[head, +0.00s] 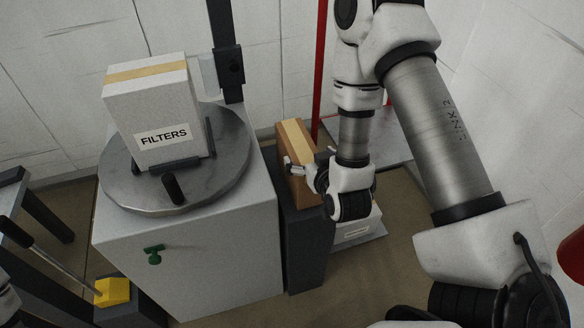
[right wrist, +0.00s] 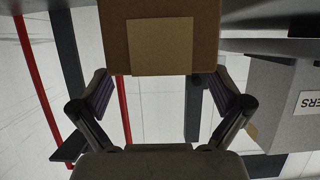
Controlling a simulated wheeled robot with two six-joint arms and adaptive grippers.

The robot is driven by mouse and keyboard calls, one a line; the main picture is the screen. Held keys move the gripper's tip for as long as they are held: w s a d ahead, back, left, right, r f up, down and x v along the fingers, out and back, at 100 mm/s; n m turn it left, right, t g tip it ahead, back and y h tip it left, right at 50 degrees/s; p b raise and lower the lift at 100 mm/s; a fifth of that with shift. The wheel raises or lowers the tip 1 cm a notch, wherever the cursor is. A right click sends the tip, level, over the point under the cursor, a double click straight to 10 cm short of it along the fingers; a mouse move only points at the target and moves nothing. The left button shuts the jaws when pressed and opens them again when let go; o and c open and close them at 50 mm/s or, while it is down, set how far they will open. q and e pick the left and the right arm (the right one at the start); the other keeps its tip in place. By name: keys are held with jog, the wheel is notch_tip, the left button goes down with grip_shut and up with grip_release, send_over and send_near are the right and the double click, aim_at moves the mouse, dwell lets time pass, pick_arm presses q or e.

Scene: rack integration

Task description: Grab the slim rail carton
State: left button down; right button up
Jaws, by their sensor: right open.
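The slim rail carton (head: 286,142) is a narrow brown box with a tan tape strip along its top. It stands upright on a dark grey stand, right of the metal cabinet. My right gripper (head: 304,172) is at the carton's near side in the head view, and my arm hides part of the carton. In the right wrist view the carton (right wrist: 115,40) fills the top middle. The open fingers of my right gripper (right wrist: 160,88) point towards it, one near each side edge. I cannot tell whether they touch it. My left gripper does not show.
A white FILTERS box (head: 150,98) stands on a round grey turntable (head: 120,190) atop the metal cabinet (head: 215,260). A dark post (head: 225,50) and a red pole (head: 320,70) rise behind. A yellow block (head: 112,291) is at lower left. Some floor shows at front right.

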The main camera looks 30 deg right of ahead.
aim_at(301, 147)
jog(key=x, duration=0.5)
jog(key=shift+w+a, duration=0.1)
jog(key=shift+w, duration=0.05)
jog(key=shift+r, duration=0.15)
jog(key=c, duration=1.8)
jog(key=shift+o, duration=0.2)
jog(key=shift+r+p, duration=0.1)
jog(key=shift+p, duration=0.2)
